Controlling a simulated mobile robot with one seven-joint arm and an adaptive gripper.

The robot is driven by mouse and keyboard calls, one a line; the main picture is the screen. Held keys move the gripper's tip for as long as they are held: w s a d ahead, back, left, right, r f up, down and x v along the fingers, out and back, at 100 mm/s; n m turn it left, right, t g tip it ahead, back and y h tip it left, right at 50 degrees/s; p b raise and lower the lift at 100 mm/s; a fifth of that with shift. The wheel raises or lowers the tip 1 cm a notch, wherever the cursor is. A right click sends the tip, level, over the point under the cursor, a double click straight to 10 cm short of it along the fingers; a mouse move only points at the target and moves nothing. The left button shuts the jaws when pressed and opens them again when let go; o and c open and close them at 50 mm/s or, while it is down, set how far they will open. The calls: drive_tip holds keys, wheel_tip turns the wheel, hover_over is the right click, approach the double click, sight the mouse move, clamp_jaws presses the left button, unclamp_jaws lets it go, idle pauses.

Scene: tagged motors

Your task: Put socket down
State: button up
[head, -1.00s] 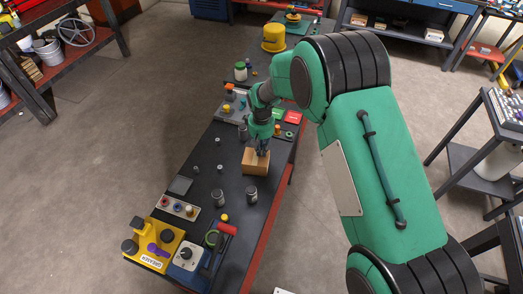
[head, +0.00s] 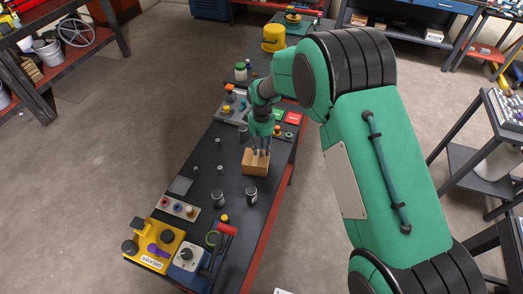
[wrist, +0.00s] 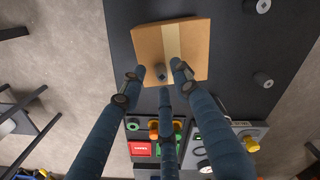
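Gaps show between the socket and the fingertips. The socket appears to stand on the wooden block (wrist: 196,36), near its lower edge in that view, beside a lighter strip. In the head view the fingers hide the socket, so I cannot tell it apart there.
Grey cylinders (head: 251,196) (head: 218,198) stand in front of the block. Small pegs stand to its left. A red-handled tool (head: 226,229) and a yellow greaser box (head: 153,245) are at the near end. A red sign (head: 292,118) and control panels lie behind the block.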

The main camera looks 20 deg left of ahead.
wheel_tip(320, 180, up, 10)
drive_tip(key=p, duration=0.1)
idle(0.4)
drive_tip(key=shift+r, duration=0.1)
idle(0.4)
drive_tip(key=s+d+r+m+t, duration=0.15)
drive_tip(key=s+d+r, duration=0.25)
drive_tip(key=d+r, duration=0.9)
drive_tip(key=s+d+r+m+t, duration=0.1)
drive_tip(key=s+d+r+m, duration=0.2)
drive_tip(key=d+r, duration=0.95)
drive_tip(key=s+d+r+m+t, duration=0.2)
drive_tip(key=s+d+r, duration=0.4)
drive_tip(key=s+d, duration=0.6)
drive_tip(key=s+d+m, duration=0.1)
drive_tip(key=s+d, duration=0.3)
drive_tip(key=s, duration=0.3)
drive_tip(key=s+d+m+t, duration=0.1)
drive_tip(key=s+d, duration=0.3)
drive_tip(key=s, duration=0.3)
drive_tip(key=shift+f, duration=0.45)
